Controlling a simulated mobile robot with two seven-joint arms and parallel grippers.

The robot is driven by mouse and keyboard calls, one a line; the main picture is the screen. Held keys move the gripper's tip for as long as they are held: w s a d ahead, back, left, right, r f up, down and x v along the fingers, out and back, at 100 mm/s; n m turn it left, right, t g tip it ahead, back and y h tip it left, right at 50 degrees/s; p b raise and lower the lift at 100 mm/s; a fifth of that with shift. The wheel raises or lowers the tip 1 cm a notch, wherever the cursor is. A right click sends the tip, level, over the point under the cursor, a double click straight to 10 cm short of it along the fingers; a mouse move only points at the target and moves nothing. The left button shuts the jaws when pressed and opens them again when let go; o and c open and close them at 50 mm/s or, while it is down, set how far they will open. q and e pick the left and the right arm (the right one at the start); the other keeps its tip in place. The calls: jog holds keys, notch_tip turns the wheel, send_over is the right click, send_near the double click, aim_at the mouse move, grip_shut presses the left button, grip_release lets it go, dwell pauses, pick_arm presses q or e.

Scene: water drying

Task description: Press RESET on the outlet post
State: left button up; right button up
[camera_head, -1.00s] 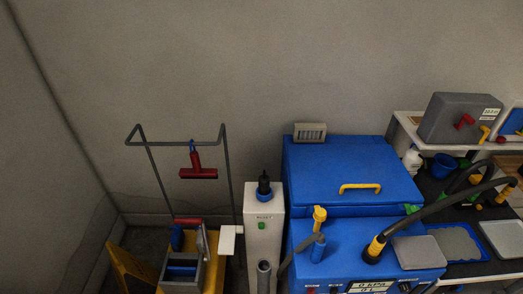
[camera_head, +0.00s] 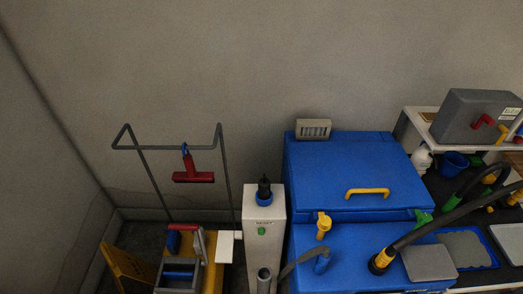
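The outlet post (camera_head: 265,250) is a white upright box just left of the blue machine. Its front carries a RESET label with a green button (camera_head: 262,231) below it. A black plug with a blue ring (camera_head: 264,191) stands on top of the post. A grey tube stands in front of the post's lower part. Neither of my grippers shows in this view.
A blue machine (camera_head: 350,165) with a yellow handle (camera_head: 367,192) stands right of the post. A cart with a grey frame and a red squeegee-like tool (camera_head: 193,176) stands left. A dark hose (camera_head: 450,216) crosses at right. A cluttered bench stands far right.

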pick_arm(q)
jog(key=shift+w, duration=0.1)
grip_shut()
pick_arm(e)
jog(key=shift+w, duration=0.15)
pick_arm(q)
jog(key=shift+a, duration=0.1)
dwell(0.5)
